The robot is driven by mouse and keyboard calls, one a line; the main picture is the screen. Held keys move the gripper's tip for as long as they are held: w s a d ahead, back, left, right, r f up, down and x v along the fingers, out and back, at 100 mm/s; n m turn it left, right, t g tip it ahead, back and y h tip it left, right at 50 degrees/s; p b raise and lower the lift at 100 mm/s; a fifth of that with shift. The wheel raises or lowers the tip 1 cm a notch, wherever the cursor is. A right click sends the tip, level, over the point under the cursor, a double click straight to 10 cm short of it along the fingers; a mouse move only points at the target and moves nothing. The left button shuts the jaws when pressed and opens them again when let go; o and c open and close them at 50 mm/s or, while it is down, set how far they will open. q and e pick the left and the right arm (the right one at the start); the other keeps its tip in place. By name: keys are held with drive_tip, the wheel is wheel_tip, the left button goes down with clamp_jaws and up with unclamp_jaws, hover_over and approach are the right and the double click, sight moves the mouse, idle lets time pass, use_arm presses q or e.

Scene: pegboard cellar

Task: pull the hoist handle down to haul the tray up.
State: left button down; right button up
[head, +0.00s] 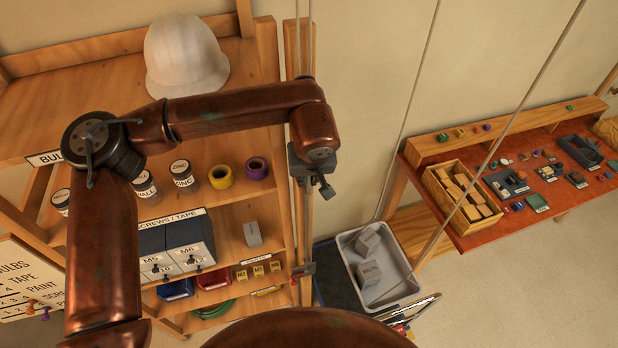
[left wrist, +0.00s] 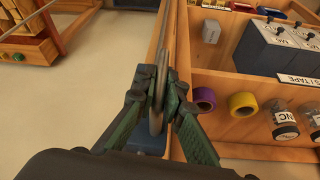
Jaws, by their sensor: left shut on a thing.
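My left gripper (head: 313,182) is beside the upright wooden post at the right end of the shelf. In the left wrist view its green-sided fingers (left wrist: 160,100) are closed on the hoist handle (left wrist: 156,121), a slim grey piece standing between the fingertips. In the head view the gripper hides the handle. Hoist ropes (head: 298,40) run along the post above the gripper. The grey tray (head: 346,238) sits low at the right of the shelf, with grey blocks (head: 374,275) in it and ropes slanting up from it. My right gripper is not in view.
The wooden shelf (head: 100,68) holds a white helmet (head: 184,55), jars, tape rolls and drawer units (head: 180,243) close to my left arm. A red-topped workbench (head: 520,195) with a box of wooden blocks stands at right. Floor at lower right is clear.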

use_arm(q)
wheel_tip(320, 180, down, 55)
drive_tip(key=b, duration=3.8)
drive_tip(key=shift+s+r, duration=0.15)
drive_tip(key=shift+r, duration=0.05)
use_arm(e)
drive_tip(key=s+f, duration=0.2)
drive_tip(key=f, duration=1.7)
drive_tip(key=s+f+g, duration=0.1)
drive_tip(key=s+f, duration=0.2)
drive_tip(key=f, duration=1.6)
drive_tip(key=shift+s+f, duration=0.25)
use_arm(q)
drive_tip(key=c, duration=2.3)
unclamp_jaws()
drive_tip(key=shift+f, duration=0.1)
drive_tip(key=shift+o, duration=1.4)
drive_tip(key=shift+r, duration=0.2)
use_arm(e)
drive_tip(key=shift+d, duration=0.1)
